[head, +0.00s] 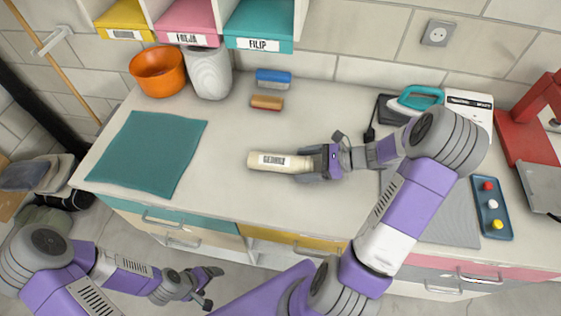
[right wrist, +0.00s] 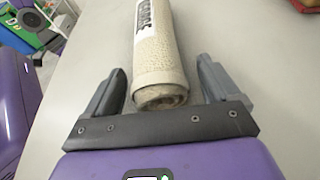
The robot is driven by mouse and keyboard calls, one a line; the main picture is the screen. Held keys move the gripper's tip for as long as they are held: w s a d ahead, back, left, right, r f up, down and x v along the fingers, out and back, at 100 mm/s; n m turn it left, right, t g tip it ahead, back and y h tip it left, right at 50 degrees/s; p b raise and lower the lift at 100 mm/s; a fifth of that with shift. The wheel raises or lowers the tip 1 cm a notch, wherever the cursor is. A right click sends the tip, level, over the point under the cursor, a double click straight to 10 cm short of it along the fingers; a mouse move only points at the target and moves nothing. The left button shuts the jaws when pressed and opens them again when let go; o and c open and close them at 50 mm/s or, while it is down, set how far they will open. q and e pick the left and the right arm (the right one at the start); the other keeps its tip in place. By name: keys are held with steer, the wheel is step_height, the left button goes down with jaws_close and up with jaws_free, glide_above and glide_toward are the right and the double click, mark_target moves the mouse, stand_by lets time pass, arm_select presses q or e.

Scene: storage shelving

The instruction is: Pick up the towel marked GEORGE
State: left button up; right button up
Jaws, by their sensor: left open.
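The towel marked GEORGE (head: 262,160) is a cream roll with a white label, lying on the worktop in the middle of the head view. Its near end also shows in the right wrist view (right wrist: 158,50). My right gripper (head: 309,164) is at the roll's right end. In the right wrist view its open fingers (right wrist: 161,76) stand on either side of the roll's end, with a gap visible on each side. My left gripper (head: 209,285) is open and empty, low in front of the drawers.
A teal cloth (head: 148,153) lies flat at the left. An orange bowl (head: 158,72), a grey-white vase (head: 210,73), a blue brush (head: 273,79) and an iron (head: 420,98) stand behind. A button panel (head: 492,207) is at the right.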

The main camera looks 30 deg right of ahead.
steer(key=c, duration=1)
steer(key=shift+r, duration=0.1)
